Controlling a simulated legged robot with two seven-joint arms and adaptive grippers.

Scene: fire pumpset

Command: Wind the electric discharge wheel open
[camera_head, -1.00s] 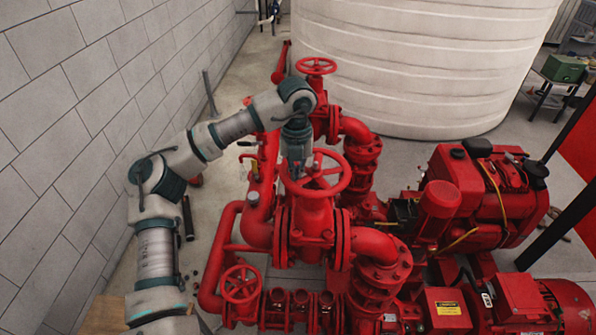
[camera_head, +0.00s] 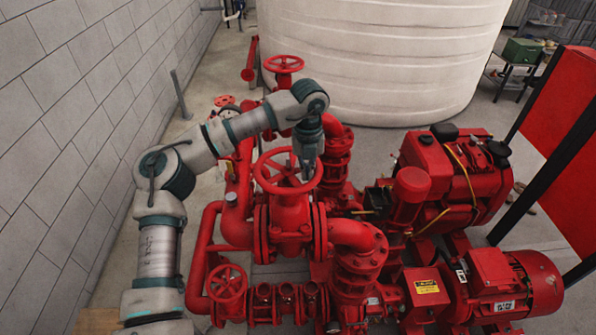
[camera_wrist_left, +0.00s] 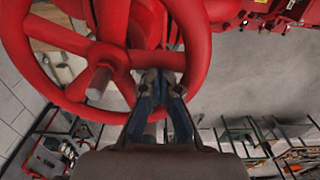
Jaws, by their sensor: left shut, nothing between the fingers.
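The large red handwheel (camera_head: 273,187) lies nearly flat on top of the middle red valve in the head view. My left gripper (camera_head: 304,170) points down into it, right of the hub. In the left wrist view the wheel's rim (camera_wrist_left: 190,45), spokes and threaded stem (camera_wrist_left: 100,82) fill the upper left. There the gripper's fingers (camera_wrist_left: 160,80) are shut and empty, inside the rim and against or just beside a spoke. Whether they touch the spoke is unclear. My right gripper is out of view.
Another red handwheel (camera_head: 284,64) stands behind, and a smaller one (camera_head: 227,282) sits at front left. A red engine (camera_head: 445,175) and a red motor (camera_head: 515,283) are to the right. A white tank (camera_head: 380,60) and a block wall (camera_head: 60,130) bound the space.

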